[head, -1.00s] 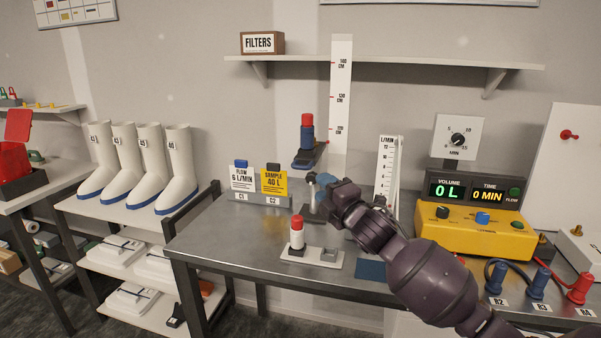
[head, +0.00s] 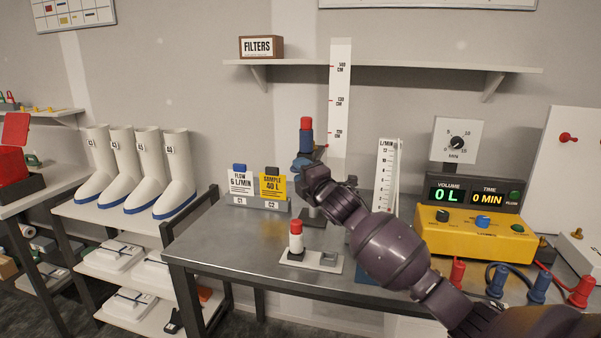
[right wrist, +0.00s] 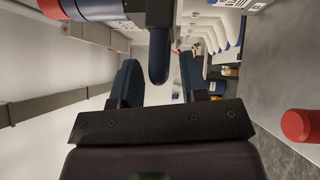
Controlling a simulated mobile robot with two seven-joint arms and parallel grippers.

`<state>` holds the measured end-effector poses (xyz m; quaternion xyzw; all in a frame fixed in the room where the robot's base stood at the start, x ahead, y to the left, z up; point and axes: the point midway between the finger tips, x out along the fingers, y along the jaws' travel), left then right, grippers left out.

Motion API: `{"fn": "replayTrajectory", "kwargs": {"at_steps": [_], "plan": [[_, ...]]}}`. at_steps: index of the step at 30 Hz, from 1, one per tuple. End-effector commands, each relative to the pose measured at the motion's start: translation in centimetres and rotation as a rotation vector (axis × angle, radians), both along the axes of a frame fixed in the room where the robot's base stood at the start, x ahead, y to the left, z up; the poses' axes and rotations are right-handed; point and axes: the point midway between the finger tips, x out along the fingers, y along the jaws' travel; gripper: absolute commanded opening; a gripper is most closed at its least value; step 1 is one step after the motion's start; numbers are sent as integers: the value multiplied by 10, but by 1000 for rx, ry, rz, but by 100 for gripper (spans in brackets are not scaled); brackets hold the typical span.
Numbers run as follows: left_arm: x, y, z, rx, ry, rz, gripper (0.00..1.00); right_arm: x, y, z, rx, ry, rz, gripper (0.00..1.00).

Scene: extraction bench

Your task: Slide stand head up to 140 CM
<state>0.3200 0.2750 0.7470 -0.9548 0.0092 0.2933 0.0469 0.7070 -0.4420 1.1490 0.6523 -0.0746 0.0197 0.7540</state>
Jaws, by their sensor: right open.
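The stand head (head: 306,140), dark blue with a red-topped cassette (head: 306,124), sits on the stand in front of the white height scale (head: 340,90). It is slightly below the scale's lowest printed mark, which looks like 120 CM; 140 CM is near the top. My right gripper (head: 303,164) is just under and against the head in the head view, hiding part of it and the post. In the right wrist view, the dark blue knob (right wrist: 159,58) of the head lies between the open fingers, with gaps on both sides. My left gripper is not in view.
A wall shelf (head: 420,66) with a FILTERS box (head: 262,47) crosses behind the scale. A red-capped holder (head: 296,238) stands on the bench below. Cards C1 and C2 (head: 256,203) are left, the flow gauge (head: 388,170) and yellow pump (head: 470,235) right.

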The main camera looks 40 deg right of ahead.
Motion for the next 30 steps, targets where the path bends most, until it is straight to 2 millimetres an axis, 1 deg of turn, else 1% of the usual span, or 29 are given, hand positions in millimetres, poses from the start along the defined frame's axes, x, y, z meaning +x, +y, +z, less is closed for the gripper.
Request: {"fn": "replayTrajectory", "kwargs": {"at_steps": [4, 12, 20, 30], "plan": [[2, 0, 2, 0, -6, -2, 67, 6, 0, 0, 0, 1, 0, 40], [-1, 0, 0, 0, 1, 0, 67, 6, 0, 1, 0, 0, 0, 40], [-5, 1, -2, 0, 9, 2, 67, 6, 0, 1, 0, 0, 0, 0], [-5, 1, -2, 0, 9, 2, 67, 8, 0, 4, -1, -2, 0, 0]]}}
